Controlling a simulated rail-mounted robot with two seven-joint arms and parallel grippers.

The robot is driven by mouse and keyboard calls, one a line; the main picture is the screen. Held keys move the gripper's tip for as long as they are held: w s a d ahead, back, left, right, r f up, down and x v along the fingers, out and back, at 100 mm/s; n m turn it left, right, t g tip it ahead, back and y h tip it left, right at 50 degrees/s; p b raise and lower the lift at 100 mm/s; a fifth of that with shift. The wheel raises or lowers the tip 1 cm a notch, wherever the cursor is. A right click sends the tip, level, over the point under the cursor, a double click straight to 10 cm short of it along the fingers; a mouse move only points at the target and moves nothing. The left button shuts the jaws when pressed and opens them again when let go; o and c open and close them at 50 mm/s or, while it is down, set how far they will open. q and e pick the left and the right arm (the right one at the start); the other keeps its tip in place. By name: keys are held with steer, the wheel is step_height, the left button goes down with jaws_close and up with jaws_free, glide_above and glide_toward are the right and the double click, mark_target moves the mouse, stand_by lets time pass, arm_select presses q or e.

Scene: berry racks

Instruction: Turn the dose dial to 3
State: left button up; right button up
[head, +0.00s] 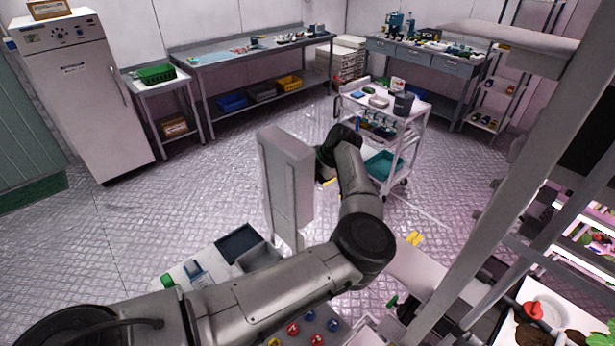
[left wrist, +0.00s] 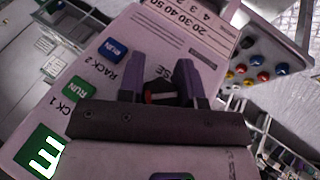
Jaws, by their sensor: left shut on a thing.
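The control panel (left wrist: 95,120) fills much of the left wrist view, tilted. It bears a green RUN button (left wrist: 80,92), a blue RUN button (left wrist: 112,49), RACK 1 and RACK 2 labels and a printed number scale (left wrist: 190,22). My left gripper (left wrist: 157,82) is shut on the dark dose dial (left wrist: 160,97), with one finger on each side. A red mark shows on the dial; the number it points to cannot be read. In the head view the panel (head: 287,180) shows its plain back, and it partly hides my left gripper. My right gripper is not in view.
A white trolley (head: 428,104) stands beyond the panel. A bench with dark and clear trays (head: 240,242) lies near my left arm. A rack post (head: 505,180) rises at the right. Open floor (head: 180,190) lies left of the panel.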

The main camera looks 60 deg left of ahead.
arm_select(q)
steer(key=shift+f, duration=0.1)
stand_by(0.3)
steer(key=o, duration=0.9)
steer(key=shift+o, duration=0.2)
steer(key=b+v, duration=0.1)
steer(key=v, duration=1.3)
steer(key=shift+b, duration=0.4)
